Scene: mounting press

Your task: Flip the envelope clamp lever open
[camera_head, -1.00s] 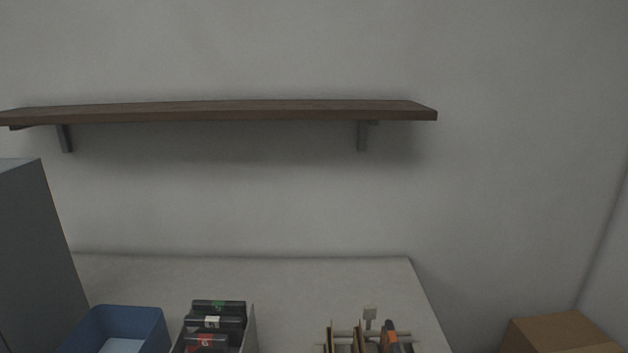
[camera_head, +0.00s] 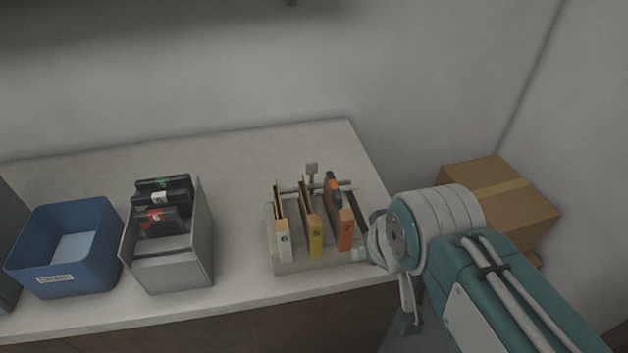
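A pale rack (camera_head: 290,262) stands near the right end of the counter. It holds upright envelopes with numbered tabs: a white one (camera_head: 285,243), a yellow one (camera_head: 315,236) and an orange one (camera_head: 345,232). A crossbar runs over them, with a pale square-topped post (camera_head: 312,170) behind it that may be the clamp lever. I cannot tell whether the clamp is open. My arm reaches in from the lower right, its wrist just right of the rack. My gripper (camera_head: 411,318) seems to hang below the wrist, mostly hidden; its finger state is unclear.
A grey holder (camera_head: 205,245) with black cartridge-like boxes stands left of the rack. Farther left is a blue bin (camera_head: 45,245). A cardboard box (camera_head: 505,205) is beyond the counter's right edge. The counter (camera_head: 240,160) is clear behind the rack.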

